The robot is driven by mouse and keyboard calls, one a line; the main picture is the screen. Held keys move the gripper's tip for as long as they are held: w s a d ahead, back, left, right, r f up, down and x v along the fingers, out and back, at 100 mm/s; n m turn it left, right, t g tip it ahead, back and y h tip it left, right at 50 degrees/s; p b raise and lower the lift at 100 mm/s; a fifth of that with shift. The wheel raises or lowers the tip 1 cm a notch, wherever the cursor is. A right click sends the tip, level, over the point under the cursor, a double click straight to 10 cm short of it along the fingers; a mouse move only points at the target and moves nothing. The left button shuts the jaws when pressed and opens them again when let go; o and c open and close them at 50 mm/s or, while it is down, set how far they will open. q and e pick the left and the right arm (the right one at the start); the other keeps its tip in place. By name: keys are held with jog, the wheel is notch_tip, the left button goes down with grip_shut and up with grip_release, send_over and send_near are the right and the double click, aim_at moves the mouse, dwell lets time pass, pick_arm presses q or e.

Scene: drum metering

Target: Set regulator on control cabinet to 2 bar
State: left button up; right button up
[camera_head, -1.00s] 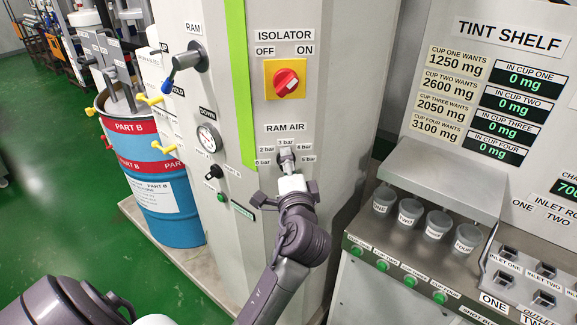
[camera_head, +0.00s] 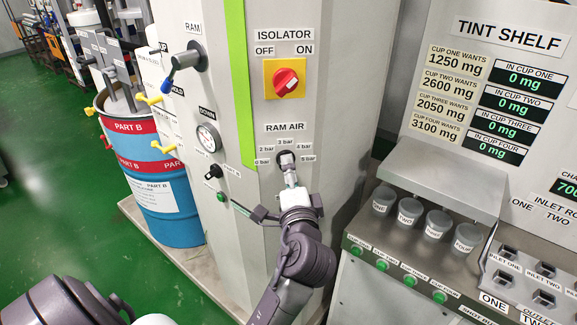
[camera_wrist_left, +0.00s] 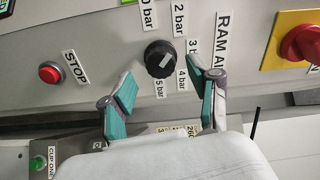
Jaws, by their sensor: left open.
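The RAM AIR regulator is a small black knob (camera_head: 286,159) on the grey control cabinet (camera_head: 350,80), ringed by bar labels. My left gripper (camera_head: 290,181) is just below and in front of the knob. In the left wrist view its two teal-padded fingers (camera_wrist_left: 160,82) are spread apart, empty, with the knob framed beyond them and apart from them. My right gripper is out of view.
The red ISOLATOR switch (camera_head: 286,78) is above the regulator. A gauge (camera_head: 208,137) and lever valves are on the cabinet's left side. A blue drum (camera_head: 165,208) stands left. The tint shelf with several cups (camera_head: 438,222) is at right.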

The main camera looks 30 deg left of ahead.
pick_arm(q)
jog(key=v, duration=0.3)
jog(key=shift+s+d, duration=0.3)
